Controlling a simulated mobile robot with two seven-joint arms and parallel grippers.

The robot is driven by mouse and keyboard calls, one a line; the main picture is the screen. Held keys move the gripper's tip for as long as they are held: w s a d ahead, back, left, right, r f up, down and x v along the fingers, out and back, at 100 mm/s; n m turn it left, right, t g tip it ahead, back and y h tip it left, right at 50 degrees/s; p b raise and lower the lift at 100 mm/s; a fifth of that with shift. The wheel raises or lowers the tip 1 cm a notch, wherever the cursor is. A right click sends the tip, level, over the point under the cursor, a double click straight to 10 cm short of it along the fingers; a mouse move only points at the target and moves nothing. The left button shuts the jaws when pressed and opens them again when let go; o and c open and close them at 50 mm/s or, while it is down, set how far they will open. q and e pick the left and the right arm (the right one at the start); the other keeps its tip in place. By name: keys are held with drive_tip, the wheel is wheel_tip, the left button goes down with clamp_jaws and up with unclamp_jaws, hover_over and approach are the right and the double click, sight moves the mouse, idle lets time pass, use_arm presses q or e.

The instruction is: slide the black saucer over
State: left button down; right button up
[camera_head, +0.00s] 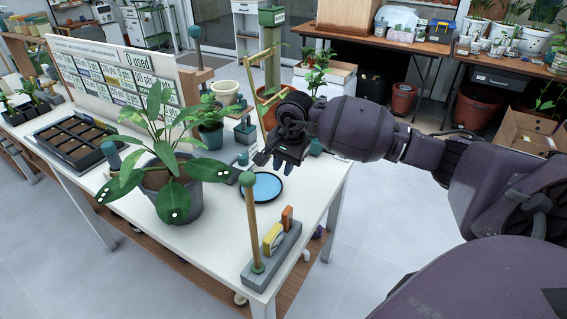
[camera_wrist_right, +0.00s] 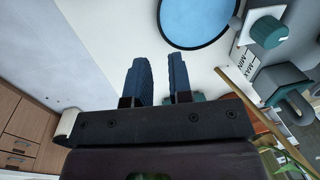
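The black saucer (camera_head: 263,187) lies flat on the white table, with a thin black rim around a blue inner face. It also shows at the top of the right wrist view (camera_wrist_right: 200,18), partly cut off by the frame edge. My right gripper (camera_head: 276,163) is just behind the saucer in the head view. In the right wrist view its two blue fingers (camera_wrist_right: 158,66) are apart with an empty gap between them, and the saucer lies beyond their tips, slightly right. I see no contact. My left gripper is in neither view.
A big leafy plant in a grey pot (camera_head: 180,210) stands left of the saucer. A grey block (camera_head: 271,262) holding a tall wooden stick and yellow and orange pieces is in front. A green-topped item (camera_head: 245,131) stands behind. The table's right edge is close to the saucer.

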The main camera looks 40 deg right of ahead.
sight(278, 194)
drive_tip(key=f, duration=0.3)
drive_tip(key=w+f, duration=0.1)
drive_tip(key=f, duration=0.2)
drive_tip(key=f+b, duration=0.1)
drive_tip(key=f, duration=0.3)
drive_tip(key=shift+w+a+f, duration=0.1)
drive_tip(key=shift+w+a, duration=0.2)
drive_tip(key=shift+a, duration=0.05)
clamp_jaws()
